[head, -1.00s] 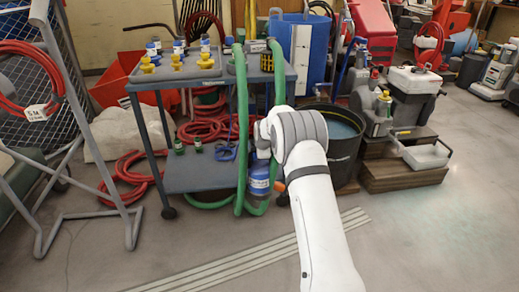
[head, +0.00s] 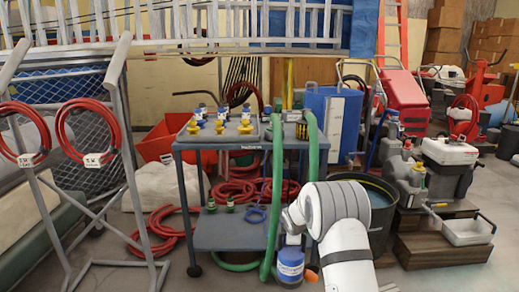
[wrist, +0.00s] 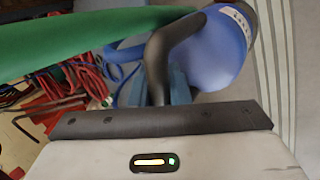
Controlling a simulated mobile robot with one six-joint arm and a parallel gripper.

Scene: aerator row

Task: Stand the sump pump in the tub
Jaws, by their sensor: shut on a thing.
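The sump pump (head: 290,265) is a blue body with a white label, in front of the lower right end of the cart. In the wrist view its blue body (wrist: 214,50) and dark curved handle (wrist: 158,62) show close up. In the head view my white arm hides most of the grip. A green hose (head: 268,190) loops beside the pump and over the cart. The dark round tub (head: 385,222), with water inside, stands right of the cart, partly behind my arm.
The grey cart (head: 228,235) carries yellow-based fittings on top and small bottles below. Wooden steps (head: 440,250) with grey equipment stand right of the tub. A metal frame with red hoses (head: 92,160) stands at left. Floor is open in front of the cart.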

